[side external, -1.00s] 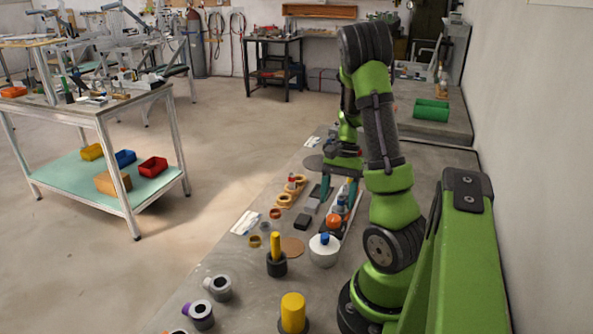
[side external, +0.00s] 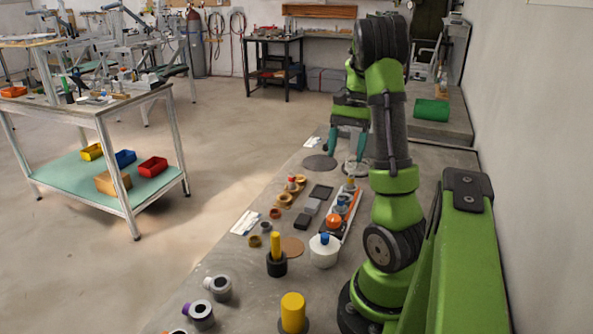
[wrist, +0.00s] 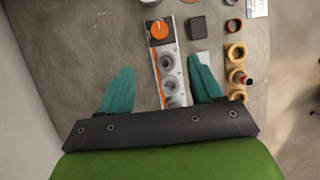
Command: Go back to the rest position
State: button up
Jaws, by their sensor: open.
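My gripper (side external: 347,140) is open and empty, raised above the far part of the bench in the side view. Its two teal fingers are spread wide in the wrist view (wrist: 160,92). Below it lies a long pale holder (wrist: 170,88) with round sockets. An orange-topped knob (wrist: 159,29) sits at one end of that holder. The arm hides part of the bench on the right in the side view.
A white jar with a blue cap (side external: 323,251), a black cup with a yellow peg (side external: 276,262) and a yellow cylinder (side external: 293,311) stand nearer the camera. Tan rings (side external: 285,199) lie left of the holder. A green cylinder (side external: 432,110) lies at the back right.

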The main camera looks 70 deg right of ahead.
jog(key=w+a+n+t+h, duration=0.3)
jog(key=w+a+n, duration=0.45)
jog(key=a, duration=0.65)
jog(key=a+r+n+t, duration=0.2)
jog(key=a+n, duration=0.1)
jog(key=a, duration=0.6)
jog(key=a+r+n+t, duration=0.2)
jog(key=a+r+n, duration=0.1)
jog(key=a, duration=0.6)
jog(key=shift+r+n+y, duration=0.15)
jog(key=shift+n+y, duration=0.15)
jog(key=shift+n, duration=0.05)
